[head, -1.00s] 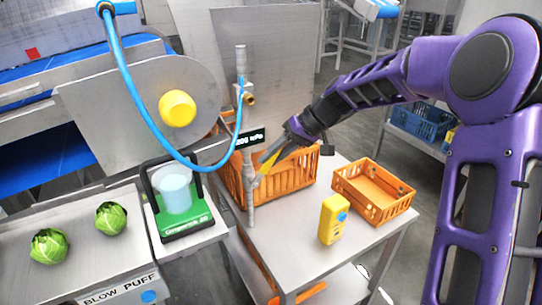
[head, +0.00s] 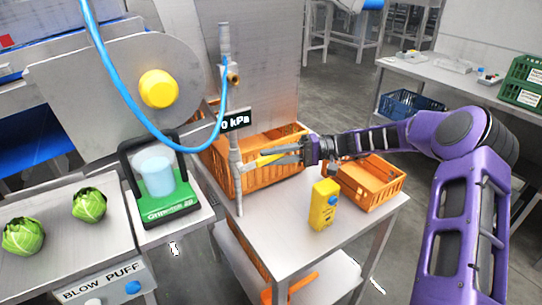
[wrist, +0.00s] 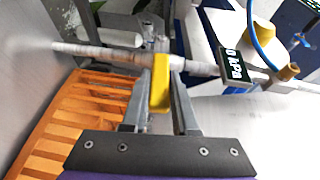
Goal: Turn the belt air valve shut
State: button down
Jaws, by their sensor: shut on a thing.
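The belt air valve is on an upright grey pipe (head: 236,162). Its yellow lever (head: 270,158) sticks out to the right, close to level and across the pipe. In the wrist view the lever (wrist: 160,82) lies between my two fingers, in front of the pipe (wrist: 105,52). My gripper (head: 288,154) is shut on the lever and reaches it from the right. A black display (head: 235,122) on the pipe above the lever reads 0 kPa. A blue hose (head: 140,118) joins the pipe higher up.
An orange crate (head: 262,178) stands right behind the pipe. A smaller orange crate (head: 372,193) and a yellow device (head: 323,206) are on the table (head: 290,222). A green-based machine with a clear container (head: 165,206) and two lettuces (head: 89,204) are at left.

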jog(key=shift+f+m+y, duration=0.3)
jog(key=shift+f+y, duration=0.1)
jog(key=shift+y, duration=0.1)
jog(key=c, duration=0.7)
grip_release()
jog(key=w+d, duration=0.1)
jog(key=d, duration=0.4)
jog(key=w+d, duration=0.1)
jog(key=d, duration=0.5)
jog(key=w+d+b, duration=0.1)
jog(key=d, duration=0.5)
jog(key=shift+w+f, duration=0.2)
